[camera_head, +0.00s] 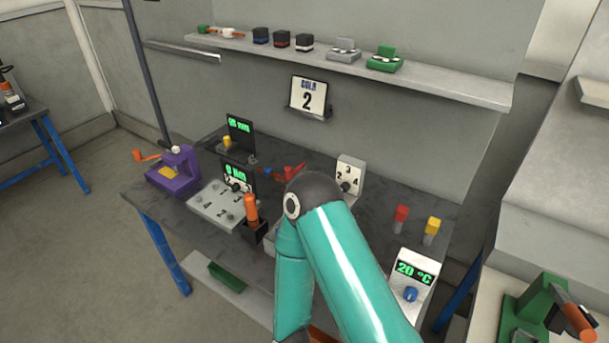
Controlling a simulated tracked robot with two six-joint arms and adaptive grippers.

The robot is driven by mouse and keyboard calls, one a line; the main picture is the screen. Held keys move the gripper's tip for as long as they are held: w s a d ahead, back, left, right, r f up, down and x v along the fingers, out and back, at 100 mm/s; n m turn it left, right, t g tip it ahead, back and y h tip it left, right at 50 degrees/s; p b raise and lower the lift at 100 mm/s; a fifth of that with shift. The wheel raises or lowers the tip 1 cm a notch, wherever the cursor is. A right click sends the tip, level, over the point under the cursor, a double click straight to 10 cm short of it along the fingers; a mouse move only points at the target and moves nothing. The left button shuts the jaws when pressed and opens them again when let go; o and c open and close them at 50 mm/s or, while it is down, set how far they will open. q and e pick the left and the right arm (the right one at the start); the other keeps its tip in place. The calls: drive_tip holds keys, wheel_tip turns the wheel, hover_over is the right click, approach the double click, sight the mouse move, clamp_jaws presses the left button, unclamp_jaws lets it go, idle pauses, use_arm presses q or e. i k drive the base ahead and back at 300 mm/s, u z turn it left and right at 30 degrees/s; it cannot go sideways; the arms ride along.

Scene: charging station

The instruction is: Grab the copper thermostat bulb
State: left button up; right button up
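I cannot make out a copper thermostat bulb with certainty. A white temperature unit (410,285) with a green "20 °C" display and a blue knob (410,294) stands at the table's front right. A small orange-brown patch (322,336) shows at the bottom edge beside my teal arm; I cannot tell what it is. My teal arm rises from the bottom, bends at a dark joint in the middle and folds back down. It hides part of the table. Neither gripper is in view.
The dark table (375,230) carries a purple clamp (173,172), a grey panel (216,206), an orange-handled tool (251,209), a white dial block (349,178), and red (401,214) and yellow (432,227) capped pieces. A shelf (450,88) runs behind. A green device (532,312) stands at right.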

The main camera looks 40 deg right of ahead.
sight(268, 171)
drive_tip(key=u, duration=0.6)
drive_tip(key=i, duration=0.15)
drive_tip(key=z, duration=2.85)
drive_tip(key=k, duration=0.5)
drive_tip(key=u, duration=1)
drive_tip(key=i, duration=0.45)
drive_tip(key=z, duration=0.3)
